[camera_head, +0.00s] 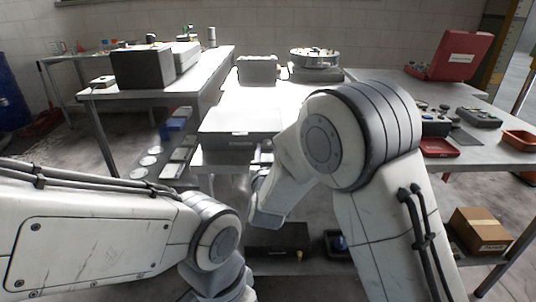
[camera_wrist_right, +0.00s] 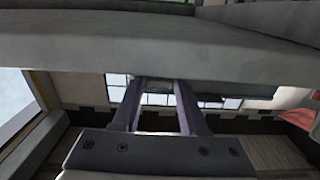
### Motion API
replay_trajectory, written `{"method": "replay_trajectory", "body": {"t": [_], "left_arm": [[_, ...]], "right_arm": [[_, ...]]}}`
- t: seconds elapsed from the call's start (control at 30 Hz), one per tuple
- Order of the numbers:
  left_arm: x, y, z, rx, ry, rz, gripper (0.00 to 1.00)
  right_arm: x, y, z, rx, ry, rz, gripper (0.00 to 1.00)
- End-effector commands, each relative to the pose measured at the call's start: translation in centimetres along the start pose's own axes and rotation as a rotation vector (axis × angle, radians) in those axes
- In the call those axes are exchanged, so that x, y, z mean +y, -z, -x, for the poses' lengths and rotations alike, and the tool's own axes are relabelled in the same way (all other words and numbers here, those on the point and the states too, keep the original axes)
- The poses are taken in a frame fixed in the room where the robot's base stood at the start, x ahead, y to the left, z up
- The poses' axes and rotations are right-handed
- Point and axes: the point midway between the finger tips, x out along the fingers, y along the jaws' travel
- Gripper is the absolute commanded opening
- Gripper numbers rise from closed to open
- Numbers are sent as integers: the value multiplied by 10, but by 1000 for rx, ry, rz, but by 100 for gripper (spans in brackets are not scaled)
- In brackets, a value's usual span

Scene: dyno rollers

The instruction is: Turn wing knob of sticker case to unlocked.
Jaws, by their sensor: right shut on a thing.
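The sticker case appears to be the grey box (camera_head: 235,125) with a small label on its front, at the near edge of the middle table. In the right wrist view, a wide grey body (camera_wrist_right: 160,45), likely this case, fills the top. My right gripper (camera_wrist_right: 162,86) has its two dark fingers reaching up to its lower edge. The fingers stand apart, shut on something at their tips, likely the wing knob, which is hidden. In the head view my right gripper (camera_head: 259,158) is at the case's front right, mostly covered by my arm. My left gripper is out of frame.
A grey case (camera_head: 257,68) and a round metal tray (camera_head: 314,57) stand at the back of the middle table. A black box (camera_head: 142,68) is on the left table. An open red case (camera_head: 458,55) and a red bin (camera_head: 520,139) are on the right. A cardboard box (camera_head: 480,229) sits lower right.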

Motion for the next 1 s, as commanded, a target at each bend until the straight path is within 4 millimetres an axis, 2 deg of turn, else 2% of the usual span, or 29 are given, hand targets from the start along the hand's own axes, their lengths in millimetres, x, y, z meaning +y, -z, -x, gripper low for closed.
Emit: {"method": "replay_trajectory", "body": {"t": [0.1, 0.13, 0.2, 0.57, 0.67, 1.0], "left_arm": [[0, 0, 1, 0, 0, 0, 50], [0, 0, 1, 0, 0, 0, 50], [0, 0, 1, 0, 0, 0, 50], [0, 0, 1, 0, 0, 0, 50], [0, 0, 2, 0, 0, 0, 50], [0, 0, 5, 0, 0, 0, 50]], "right_arm": [[0, 0, 0, -1, 0, -1, 0], [0, 0, 0, -1, 0, 0, 50], [0, 0, 0, -1, 0, 0, 72], [0, 0, 3, -1, 1, 2, 72], [-2, 0, 14, -3, 4, 3, 72], [-1, 0, 80, -2, 4, 3, 72]]}}
